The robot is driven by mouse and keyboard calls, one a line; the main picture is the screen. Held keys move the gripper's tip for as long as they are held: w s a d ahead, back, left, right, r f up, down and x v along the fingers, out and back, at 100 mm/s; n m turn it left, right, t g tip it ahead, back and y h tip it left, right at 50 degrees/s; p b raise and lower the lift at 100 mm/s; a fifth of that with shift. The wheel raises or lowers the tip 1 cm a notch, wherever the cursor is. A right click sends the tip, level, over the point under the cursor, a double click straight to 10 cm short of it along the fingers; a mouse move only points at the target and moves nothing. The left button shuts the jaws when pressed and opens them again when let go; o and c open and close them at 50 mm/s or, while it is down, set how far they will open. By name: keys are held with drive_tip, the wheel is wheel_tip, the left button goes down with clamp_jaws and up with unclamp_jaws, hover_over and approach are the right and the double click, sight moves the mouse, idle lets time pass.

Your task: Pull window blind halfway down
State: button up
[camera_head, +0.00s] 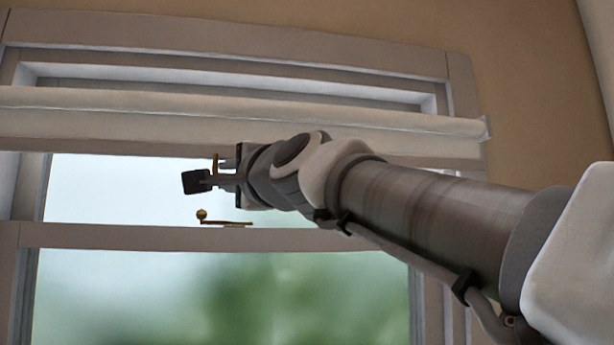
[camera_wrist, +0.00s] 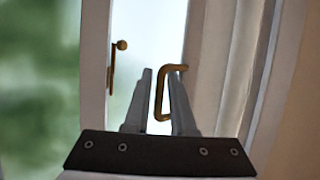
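The window blind (camera_head: 90,108) is a pale band across the top of the window, rolled up high. A brass loop handle (camera_head: 215,163) hangs at its lower edge, partly hidden by my gripper. My gripper (camera_head: 200,180) is at the handle, below the blind. In the wrist view, the handle (camera_wrist: 160,100) shows with its long bar between the two fingers of my gripper (camera_wrist: 160,74). The fingers are apart, with a gap beside the bar. The right finger covers part of the handle. I see no clear contact.
A brass window latch (camera_head: 228,222) sits on the sash rail (camera_head: 120,237) just below my gripper; it also shows in the wrist view (camera_wrist: 113,65). The window frame (camera_head: 230,50) surrounds the blind. The glass below is uncovered.

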drive_tip(key=shift+w+a+r, duration=0.1)
drive_tip(key=shift+w+a, duration=0.3)
drive_tip(key=shift+w, duration=0.15)
clamp_jaws()
idle(1.1)
